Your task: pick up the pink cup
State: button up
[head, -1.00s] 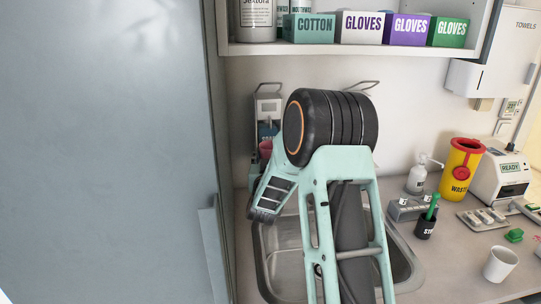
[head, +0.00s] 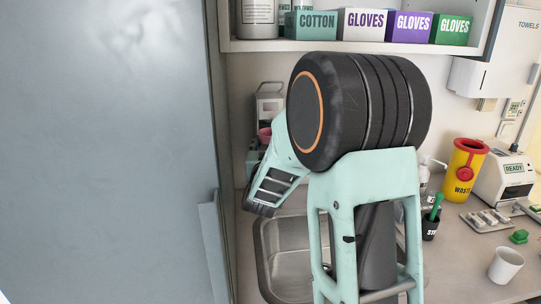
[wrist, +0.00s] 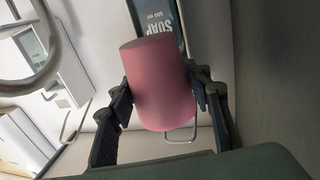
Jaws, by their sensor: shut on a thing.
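The pink cup (wrist: 162,98) fills the middle of the wrist view, between the two dark fingers of my gripper (wrist: 164,82). The fingers touch it on both sides, so my gripper is shut on it. In the head view only a small part of the pink cup (head: 265,133) shows, left of my arm's large dark joint and in front of the wall dispenser. My arm hides most of the cup and the fingertips there.
A soap dispenser (head: 270,99) is on the wall behind the cup. A steel sink (head: 282,245) lies below my arm. A shelf (head: 330,46) with boxes is above. A white cup (head: 505,265) and a waste bin (head: 464,170) stand at right. A grey panel (head: 110,150) closes the left.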

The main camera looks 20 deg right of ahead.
notch_tip(320, 180, up, 7)
dwell(0.6)
jog(key=shift+r, duration=0.15)
dwell(0.3)
